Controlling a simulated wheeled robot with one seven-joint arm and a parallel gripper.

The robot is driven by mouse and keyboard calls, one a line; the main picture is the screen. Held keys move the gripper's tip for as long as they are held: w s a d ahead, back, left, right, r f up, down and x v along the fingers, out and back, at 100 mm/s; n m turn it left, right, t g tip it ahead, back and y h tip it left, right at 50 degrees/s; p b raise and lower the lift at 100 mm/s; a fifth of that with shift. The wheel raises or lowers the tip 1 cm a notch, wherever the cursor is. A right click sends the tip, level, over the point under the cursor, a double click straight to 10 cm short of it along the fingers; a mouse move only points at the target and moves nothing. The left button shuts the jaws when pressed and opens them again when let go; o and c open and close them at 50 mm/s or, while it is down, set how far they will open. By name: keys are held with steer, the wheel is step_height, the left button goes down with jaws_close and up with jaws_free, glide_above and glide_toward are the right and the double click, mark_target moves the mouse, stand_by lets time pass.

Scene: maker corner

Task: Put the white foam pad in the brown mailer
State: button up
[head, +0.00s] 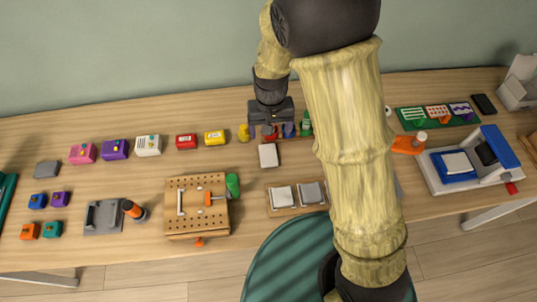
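A white pad (283,196) lies in the left half of a shallow wooden tray (296,209), beside a grey pad (311,193). Another small whitish square (268,155) with a brown edge lies farther back, just in front of my gripper; I cannot tell whether it is a pad or part of the brown mailer. No brown mailer can be made out for sure, and my arm hides part of the table. My gripper (271,131) points down over the back of the table, among small coloured items. Its fingertips are too small and cluttered to tell their opening.
A pegboard block (198,222) and a green cylinder (232,185) stand left of the tray. Several coloured boxes line the back left, including a yellow one (214,138). A blue-and-white device (475,160) stands at right. Bare tabletop shows between pegboard and tray.

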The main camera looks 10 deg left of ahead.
glide_above(269, 159)
steer(key=f, duration=0.9)
steer(key=shift+w+d+f, duration=0.1)
steer(key=shift+w+f, duration=0.15)
steer(key=shift+s+f+p, duration=0.15)
steer(key=shift+f+p, duration=0.05)
steer(key=shift+f, duration=1.1)
steer(key=shift+s+f+p, duration=0.1)
steer(key=shift+f+p, duration=0.1)
steer(key=shift+f, duration=1.1)
steer(key=c, duration=1.1)
steer(key=shift+r, duration=0.1)
step_height(269, 159, up, 10)
steer(key=shift+f, duration=0.1)
